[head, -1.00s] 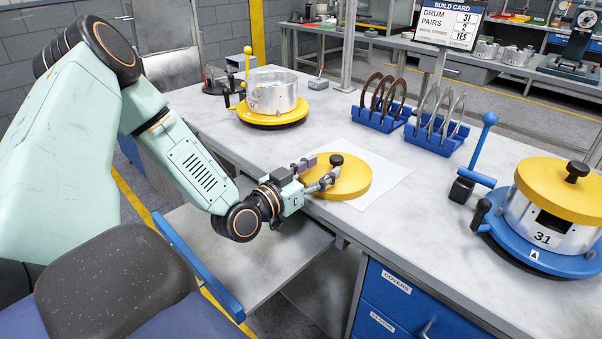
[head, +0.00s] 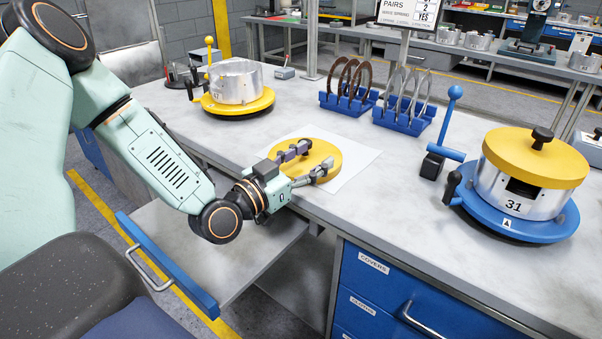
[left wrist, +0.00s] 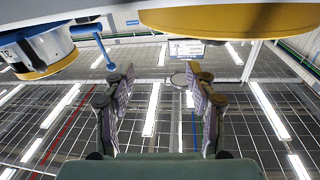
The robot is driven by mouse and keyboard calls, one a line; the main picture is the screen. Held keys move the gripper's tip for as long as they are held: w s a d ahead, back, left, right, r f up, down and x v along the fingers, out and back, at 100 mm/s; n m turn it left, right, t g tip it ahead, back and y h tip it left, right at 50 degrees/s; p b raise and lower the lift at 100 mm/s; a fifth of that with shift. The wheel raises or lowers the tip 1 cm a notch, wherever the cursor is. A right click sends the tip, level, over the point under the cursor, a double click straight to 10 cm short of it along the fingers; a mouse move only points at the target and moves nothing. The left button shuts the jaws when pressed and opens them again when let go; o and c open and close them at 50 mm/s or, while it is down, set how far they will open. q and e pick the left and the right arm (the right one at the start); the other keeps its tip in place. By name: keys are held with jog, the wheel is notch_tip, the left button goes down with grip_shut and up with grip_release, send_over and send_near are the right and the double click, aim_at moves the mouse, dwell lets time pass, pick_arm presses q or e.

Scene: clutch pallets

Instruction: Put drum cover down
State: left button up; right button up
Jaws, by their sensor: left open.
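The yellow drum cover (head: 331,149) lies flat on a white sheet on the workbench. My left gripper (head: 306,160) is over it, its fingers spread with the cover's top showing between them. I cannot clearly make out the cover's knob behind the fingers. In the left wrist view, which is upside down, the open fingers (left wrist: 162,76) have nothing between them, and a yellow disc (left wrist: 235,18) fills the top right edge. A drum marked 31 (head: 500,190) with a yellow cover (head: 535,162) and black knob stands in a blue base at right. My right gripper is not in view.
An uncovered metal drum (head: 236,82) sits on a yellow base (head: 238,106) at the back left. Blue racks (head: 402,119) hold dark and light rings. A blue-knobbed lever (head: 447,120) stands beside drum 31. White sheet (head: 352,171) and bench around it are clear.

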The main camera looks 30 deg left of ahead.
aim_at(291, 163)
pick_arm(q)
jog(key=y+b, duration=0.1)
jog(key=d+n+b, duration=0.1)
jog(key=b, duration=0.1)
jog(key=d+f+y+b, duration=0.1)
jog(key=b, duration=0.1)
jog(key=shift+w+d+n+y, duration=0.15)
jog(key=shift+w+n+y, duration=0.15)
jog(key=shift+w, duration=0.1)
jog(key=a+n+y, duration=0.1)
jog(key=y, duration=0.1)
jog(key=s+a+n+y, duration=0.1)
jog(key=a+n+y, duration=0.1)
jog(key=s+a+n+g+y, duration=0.1)
jog(key=y, duration=0.1)
jog(key=shift+s+a+f+b, duration=0.15)
jog(key=shift+s+a+b, duration=0.1)
jog(key=shift+a+b, duration=0.1)
jog(key=shift+a+n, duration=0.4)
jog(key=shift+w+a, duration=0.1)
jog(key=shift+w, duration=0.1)
jog(key=b+x, duration=0.1)
jog(key=x, duration=0.2)
jog(key=b+x, duration=0.1)
jog(key=x, duration=0.3)
jog(key=shift+w+f, duration=0.15)
jog(key=shift+f, duration=0.1)
grip_shut()
